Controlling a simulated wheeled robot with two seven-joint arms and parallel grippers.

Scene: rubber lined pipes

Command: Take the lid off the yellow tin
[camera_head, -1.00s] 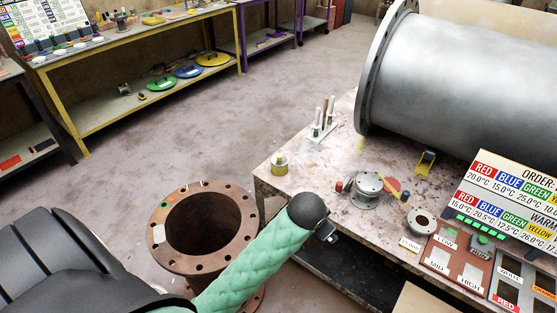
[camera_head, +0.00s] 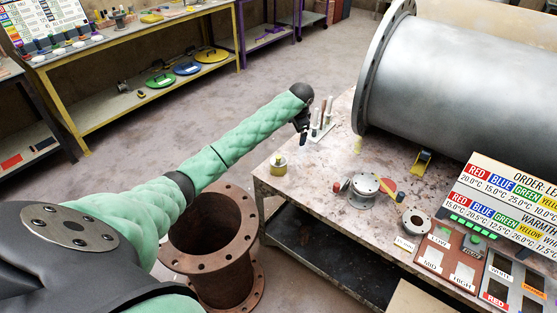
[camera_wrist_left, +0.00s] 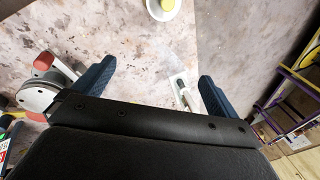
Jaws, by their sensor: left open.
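The yellow tin (camera_head: 278,168) stands upright on the worktable near its left edge in the head view. A small knob-like top shows on it, so its lid appears to be on. In the left wrist view, a pale round shape with a yellow-green centre (camera_wrist_left: 164,8), cut by the top edge, appears to be the tin from above. My left gripper (camera_head: 303,138) hangs above the table's far left corner, beyond the tin and apart from it. In the left wrist view its dark blue fingers (camera_wrist_left: 157,72) are spread and empty. My right gripper is not in view.
A white rack with upright tubes (camera_head: 320,130) stands close beside my left gripper. A flanged metal fitting (camera_head: 364,188) and a small ring flange (camera_head: 417,222) lie to the right. A large grey pipe (camera_head: 460,80) fills the back. A rusty pipe (camera_head: 232,265) stands on the floor before the table.

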